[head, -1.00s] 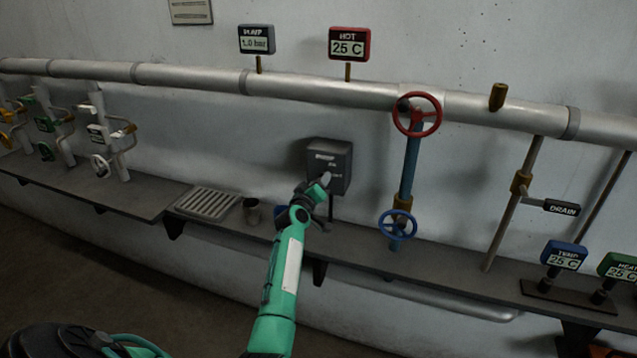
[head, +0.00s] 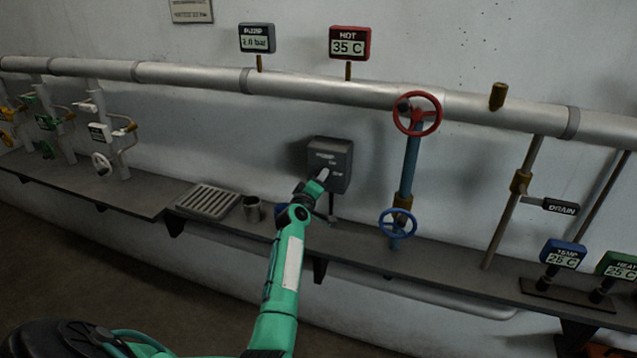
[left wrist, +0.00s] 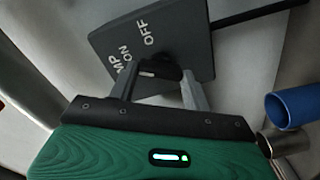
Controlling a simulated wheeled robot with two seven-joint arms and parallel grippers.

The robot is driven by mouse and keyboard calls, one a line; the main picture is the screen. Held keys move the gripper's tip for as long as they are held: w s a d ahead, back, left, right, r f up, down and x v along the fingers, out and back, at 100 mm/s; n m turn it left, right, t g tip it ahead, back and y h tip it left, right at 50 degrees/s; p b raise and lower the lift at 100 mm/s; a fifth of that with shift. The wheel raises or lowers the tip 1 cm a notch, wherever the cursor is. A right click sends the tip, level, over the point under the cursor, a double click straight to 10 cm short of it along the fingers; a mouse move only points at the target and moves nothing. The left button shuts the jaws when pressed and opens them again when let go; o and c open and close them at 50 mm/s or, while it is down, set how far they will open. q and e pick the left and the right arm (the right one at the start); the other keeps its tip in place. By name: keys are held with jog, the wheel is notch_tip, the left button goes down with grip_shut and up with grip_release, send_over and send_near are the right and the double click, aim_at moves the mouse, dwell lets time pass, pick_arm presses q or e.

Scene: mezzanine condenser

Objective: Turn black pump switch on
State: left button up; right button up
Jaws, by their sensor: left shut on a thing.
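The black pump switch box (head: 337,158) is mounted at the wall above the shelf, in the middle of the head view. In the left wrist view the box (left wrist: 185,35) carries the words ON and OFF, with a dark switch part in front of it. My left gripper (head: 322,176) is at the front of the box; its fingers (left wrist: 160,85) are shut on the switch lever (left wrist: 158,68), which they partly hide. The pump gauge (head: 257,39) on the pipe reads about 2.0 bar. My right gripper is not in view.
A red hand wheel (head: 417,114) and a blue hand wheel (head: 397,224) are right of the box. A metal cup (head: 252,209) and a grate (head: 207,200) are on the shelf to its left. A blue cup (left wrist: 292,107) shows in the wrist view.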

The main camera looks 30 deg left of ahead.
pick_arm(q)
jog(key=o, duration=1)
jog(key=shift+s, duration=0.15)
jog(key=b+v, duration=0.2)
jog(key=v, duration=1.1)
jog(key=shift+s+d+b, duration=0.15)
jog(key=shift+s+b, duration=0.05)
jog(key=shift+b, duration=0.1)
